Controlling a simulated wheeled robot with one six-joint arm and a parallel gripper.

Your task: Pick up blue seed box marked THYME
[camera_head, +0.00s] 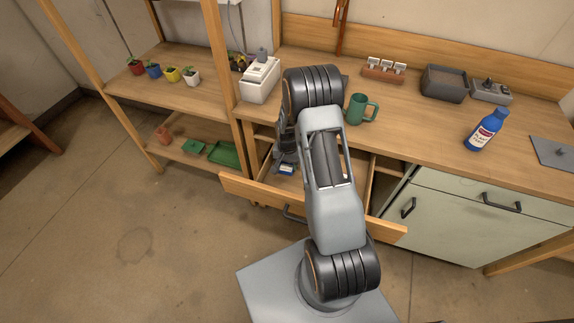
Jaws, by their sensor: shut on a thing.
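A small blue and white box (287,170) shows in the open wooden drawer (240,190), toward its left part. It is too small for me to read any marking such as THYME. My gripper (287,164) reaches down into the drawer and is shut on this box. My arm covers the middle of the drawer and part of the gripper. I cannot tell whether the box still touches the drawer floor.
A green mug (360,109), a white box (260,80) and a blue bottle (485,129) stand on the bench. The drawer's front sticks out over the floor. A shelf with potted plants (153,70) stands at left. Floor at left is clear.

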